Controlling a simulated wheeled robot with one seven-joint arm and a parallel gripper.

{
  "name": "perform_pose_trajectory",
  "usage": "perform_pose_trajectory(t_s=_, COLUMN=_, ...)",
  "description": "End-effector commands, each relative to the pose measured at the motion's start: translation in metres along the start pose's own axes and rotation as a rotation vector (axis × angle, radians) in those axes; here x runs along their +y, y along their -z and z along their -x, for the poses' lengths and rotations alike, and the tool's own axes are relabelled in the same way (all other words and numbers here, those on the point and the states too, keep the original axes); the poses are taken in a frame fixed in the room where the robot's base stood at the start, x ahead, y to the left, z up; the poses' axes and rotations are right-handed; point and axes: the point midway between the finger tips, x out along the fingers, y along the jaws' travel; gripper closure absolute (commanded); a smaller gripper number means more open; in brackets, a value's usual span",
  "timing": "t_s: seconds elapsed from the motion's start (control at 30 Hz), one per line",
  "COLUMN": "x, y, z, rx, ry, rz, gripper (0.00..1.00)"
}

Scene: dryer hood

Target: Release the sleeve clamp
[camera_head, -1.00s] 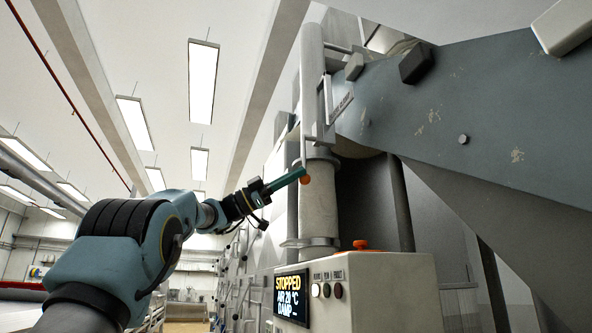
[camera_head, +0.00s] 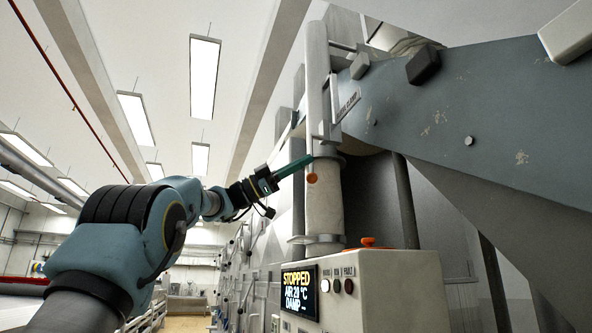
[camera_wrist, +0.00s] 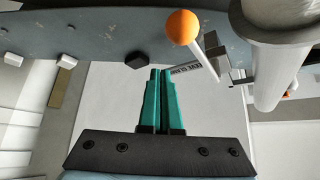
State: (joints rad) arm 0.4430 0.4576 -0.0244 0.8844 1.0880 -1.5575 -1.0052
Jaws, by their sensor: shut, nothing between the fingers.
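The sleeve clamp shows as a metal band (camera_head: 327,157) near the top of a cream sleeve (camera_head: 324,200). A lever with an orange ball knob (camera_head: 312,177) is beside the sleeve. In the wrist view the orange knob (camera_wrist: 183,27) sits on a white rod, above and right of my fingertips. My gripper (camera_head: 309,158) has teal fingers, shut and empty, with tips just above the knob in the head view. The fingers (camera_wrist: 160,72) are together in the wrist view. Contact with the lever cannot be told.
A control box (camera_head: 385,290) stands below the sleeve, with a screen (camera_head: 298,292) reading STOPPED and an orange button (camera_head: 368,242) on top. A large grey-blue hood (camera_head: 480,120) fills the upper right. A vertical pipe (camera_head: 318,80) rises above the sleeve. Open air lies left of my arm.

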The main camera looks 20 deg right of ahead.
Motion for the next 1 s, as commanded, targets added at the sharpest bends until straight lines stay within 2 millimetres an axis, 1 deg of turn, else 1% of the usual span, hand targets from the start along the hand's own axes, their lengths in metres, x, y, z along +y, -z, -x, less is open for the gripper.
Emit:
perform_pose_trajectory(t_s=0.07, x=-0.001, y=-0.002, z=0.012, rx=-0.003, ry=0.003, rz=0.001, gripper=1.00)
perform_pose_trajectory(t_s=0.4, x=-0.014, y=0.000, z=0.069, rx=-0.002, ry=0.001, rz=-0.001, gripper=1.00)
perform_pose_trajectory(t_s=0.5, x=-0.018, y=0.002, z=0.083, rx=-0.001, ry=0.002, rz=0.000, gripper=1.00)
perform_pose_trajectory(t_s=0.6, x=-0.020, y=0.002, z=0.092, rx=0.000, ry=0.001, rz=0.000, gripper=1.00)
perform_pose_trajectory(t_s=0.7, x=-0.021, y=0.003, z=0.096, rx=0.000, ry=0.000, rz=0.000, gripper=1.00)
perform_pose_trajectory(t_s=1.0, x=-0.021, y=0.003, z=0.097, rx=0.000, ry=0.000, rz=0.001, gripper=1.00)
